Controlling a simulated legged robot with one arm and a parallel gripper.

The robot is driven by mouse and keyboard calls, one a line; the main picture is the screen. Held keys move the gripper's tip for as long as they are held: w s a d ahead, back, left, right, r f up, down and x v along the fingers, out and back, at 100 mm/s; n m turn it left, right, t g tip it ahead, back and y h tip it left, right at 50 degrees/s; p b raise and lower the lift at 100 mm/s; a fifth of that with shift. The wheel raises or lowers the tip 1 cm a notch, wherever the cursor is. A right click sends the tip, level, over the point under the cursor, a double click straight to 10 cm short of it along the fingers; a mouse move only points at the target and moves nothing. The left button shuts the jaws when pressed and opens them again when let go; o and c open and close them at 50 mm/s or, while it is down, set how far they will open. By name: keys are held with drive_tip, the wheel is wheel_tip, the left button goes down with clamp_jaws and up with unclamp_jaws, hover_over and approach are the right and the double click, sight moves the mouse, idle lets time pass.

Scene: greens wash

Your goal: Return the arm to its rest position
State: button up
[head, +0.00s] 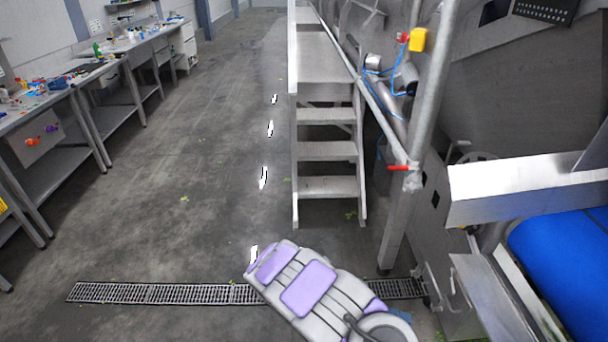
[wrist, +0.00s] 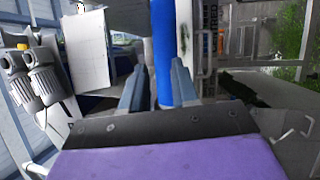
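My arm, white with purple pads, shows at the bottom centre of the head view, stretched over the floor drain. My gripper is not clearly seen in the head view. In the wrist view my gripper (wrist: 158,82) has its two grey fingers apart, with a gap between them. A blue band (wrist: 163,45) shows through and above that gap; it looks like background, and I see nothing gripped. The purple and black body of my wrist fills the bottom of that view.
A metal staircase (head: 327,150) stands ahead, with a pipe post and red-handled valve (head: 400,168) beside it. A blue conveyor belt (head: 560,255) with a metal frame is at right. Cluttered workbenches (head: 95,75) line the left. The floor between (head: 200,150) is open. A drain grate (head: 160,292) crosses it.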

drive_tip(key=s+d+r+m+g+y, duration=0.2)
drive_tip(key=s+d+r+y, duration=0.2)
drive_tip(key=s+r+y, duration=0.6)
drive_tip(key=s+a+r+n+t+y, duration=0.5)
drive_tip(key=s+a+n+t+y, duration=0.1)
drive_tip(key=s+a, duration=0.4)
drive_tip(key=a+t+y, duration=0.1)
drive_tip(key=y, duration=0.1)
drive_tip(key=shift+s+a+t+y, duration=0.35)
drive_tip(key=shift+t+y, duration=0.05)
drive_tip(key=shift+d+r, duration=0.1)
